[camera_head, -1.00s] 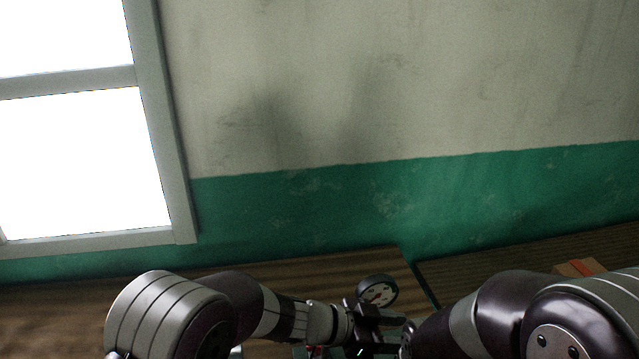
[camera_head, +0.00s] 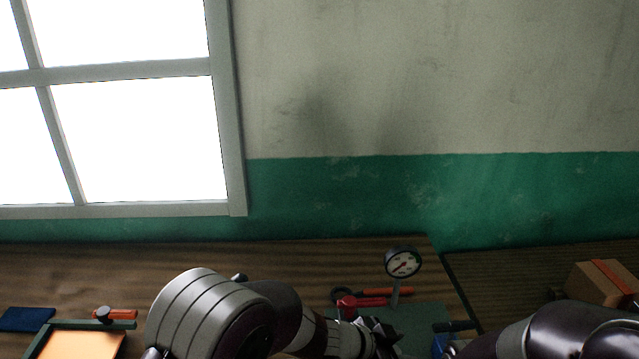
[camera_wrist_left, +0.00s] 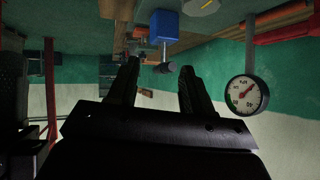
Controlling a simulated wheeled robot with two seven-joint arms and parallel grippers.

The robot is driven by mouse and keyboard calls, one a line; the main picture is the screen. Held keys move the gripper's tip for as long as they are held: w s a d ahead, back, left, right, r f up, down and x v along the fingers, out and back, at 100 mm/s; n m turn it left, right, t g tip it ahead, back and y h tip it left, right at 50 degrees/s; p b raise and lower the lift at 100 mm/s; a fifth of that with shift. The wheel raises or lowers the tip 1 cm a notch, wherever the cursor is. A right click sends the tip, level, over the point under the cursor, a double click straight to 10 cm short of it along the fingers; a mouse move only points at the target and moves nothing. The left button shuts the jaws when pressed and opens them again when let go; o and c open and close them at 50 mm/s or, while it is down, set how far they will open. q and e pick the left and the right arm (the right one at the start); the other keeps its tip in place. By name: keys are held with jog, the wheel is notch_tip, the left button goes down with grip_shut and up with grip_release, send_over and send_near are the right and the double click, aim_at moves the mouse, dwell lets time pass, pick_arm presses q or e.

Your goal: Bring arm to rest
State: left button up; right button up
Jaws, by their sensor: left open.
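My left arm comes in at the bottom of the head view. Its gripper (camera_head: 383,338) is dark and partly cut off at the lower edge, over a green mat (camera_head: 428,318) on the wooden bench. In the left wrist view the two dark fingers of this gripper (camera_wrist_left: 158,75) stand apart with nothing between them. A round pressure gauge (camera_head: 402,262) on a stem stands just behind the gripper; it also shows at the right of the left wrist view (camera_wrist_left: 243,94). My right arm (camera_head: 560,333) shows at the lower right; its gripper is not visible.
Red and orange-handled tools (camera_head: 372,298) lie by the gauge. A blue item with a dark top (camera_head: 441,343) is right of the left gripper. A cardboard box (camera_head: 603,284) sits at right. An orange panel (camera_head: 80,346) and blue cloth-like item (camera_head: 26,319) lie at left.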

pick_arm(q)
jog(key=s+a+f+n+y, duration=0.2)
jog(key=a+n+y, duration=0.2)
jog(key=a, duration=0.7)
jog(key=s+a+f+n+y, duration=0.1)
jog(key=s+a+n+y, duration=0.3)
jog(key=a, duration=0.6)
jog(key=s+a+r+n+g+y, duration=0.1)
jog(key=s+a+r+n+g, duration=0.1)
jog(key=s+a+n, duration=0.5)
jog(key=s+a+g, duration=0.1)
jog(key=s+a, duration=0.1)
jog(key=a, duration=0.3)
jog(key=shift+r+y, duration=0.4)
jog(key=shift+s+a, duration=0.1)
jog(key=shift+s, duration=0.05)
